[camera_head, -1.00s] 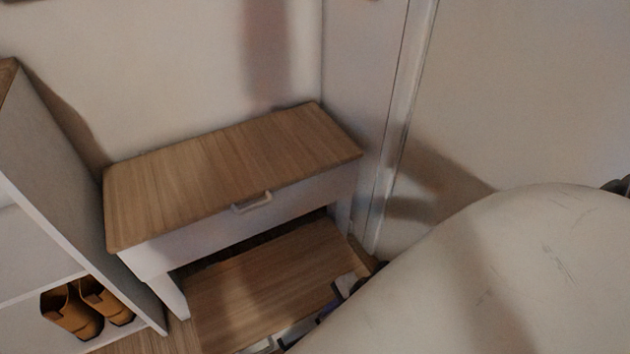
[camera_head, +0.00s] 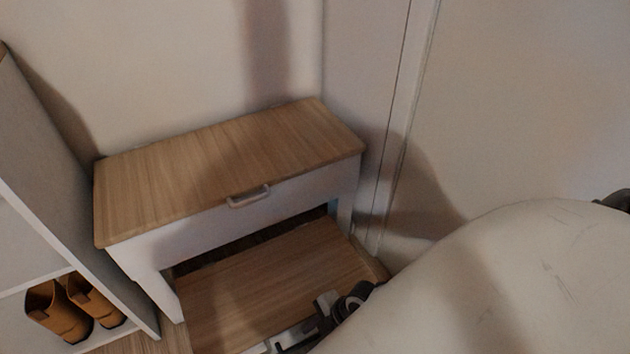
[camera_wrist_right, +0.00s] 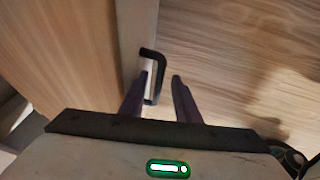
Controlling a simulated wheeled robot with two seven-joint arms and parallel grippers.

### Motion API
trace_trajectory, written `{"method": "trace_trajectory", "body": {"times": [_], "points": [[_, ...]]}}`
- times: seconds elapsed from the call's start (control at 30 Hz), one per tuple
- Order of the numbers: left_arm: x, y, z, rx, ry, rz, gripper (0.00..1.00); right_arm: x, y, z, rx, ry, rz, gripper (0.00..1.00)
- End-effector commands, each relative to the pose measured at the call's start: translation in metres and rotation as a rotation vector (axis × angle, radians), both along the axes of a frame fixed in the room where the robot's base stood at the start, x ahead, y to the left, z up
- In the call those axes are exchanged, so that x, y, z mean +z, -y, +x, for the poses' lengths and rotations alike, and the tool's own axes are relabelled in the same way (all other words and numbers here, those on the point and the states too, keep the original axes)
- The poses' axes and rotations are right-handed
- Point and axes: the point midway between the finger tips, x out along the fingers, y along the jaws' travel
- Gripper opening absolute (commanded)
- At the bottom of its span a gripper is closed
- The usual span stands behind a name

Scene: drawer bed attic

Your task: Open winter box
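A white bench-like box (camera_head: 240,222) with a wooden lid (camera_head: 225,170) and a pale front handle (camera_head: 249,196) stands against the wall; its lid is down. Below it lies a lower wooden-topped piece (camera_head: 250,290) with a pale front edge. I cannot tell which is the winter box. My right gripper (camera_head: 325,310) is at that lower front edge, partly hidden by my arm. In the right wrist view my right gripper (camera_wrist_right: 160,76) is open, with a dark bracket handle (camera_wrist_right: 151,75) between its fingers, nearer the left finger. Contact is unclear. My left gripper is out of view.
A pale shelf unit (camera_head: 55,200) stands at the left with brown boots (camera_head: 75,308) inside. A wall and door frame (camera_head: 395,130) close off the right side. Wooden floor (camera_wrist_right: 240,50) shows in the right wrist view. My pale arm covers the lower right of the head view.

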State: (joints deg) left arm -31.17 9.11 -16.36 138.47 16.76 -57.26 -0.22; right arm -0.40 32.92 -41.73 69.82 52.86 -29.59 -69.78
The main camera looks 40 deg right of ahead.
Motion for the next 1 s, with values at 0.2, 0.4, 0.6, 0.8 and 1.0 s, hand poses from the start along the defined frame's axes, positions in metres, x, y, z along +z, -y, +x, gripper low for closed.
{"method": "trace_trajectory", "body": {"times": [0.2, 0.4, 0.6, 0.8, 1.0], "points": [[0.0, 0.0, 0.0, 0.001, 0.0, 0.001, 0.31, 0.0, 0.0, 0.0, 0.0, 0.0, 0.0, 0.07], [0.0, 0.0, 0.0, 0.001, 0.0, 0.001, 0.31, 0.0, 0.0, 0.0, 0.0, 0.0, 0.0, 0.0], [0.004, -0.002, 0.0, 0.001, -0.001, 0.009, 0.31, 0.001, -0.002, -0.012, 0.002, -0.004, -0.002, 0.0], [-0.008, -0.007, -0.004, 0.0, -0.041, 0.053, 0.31, 0.002, -0.009, -0.042, 0.002, -0.006, -0.001, 0.0], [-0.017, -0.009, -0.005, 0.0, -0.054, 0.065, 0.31, 0.0, -0.009, -0.041, 0.0, 0.002, -0.002, 0.0]]}}
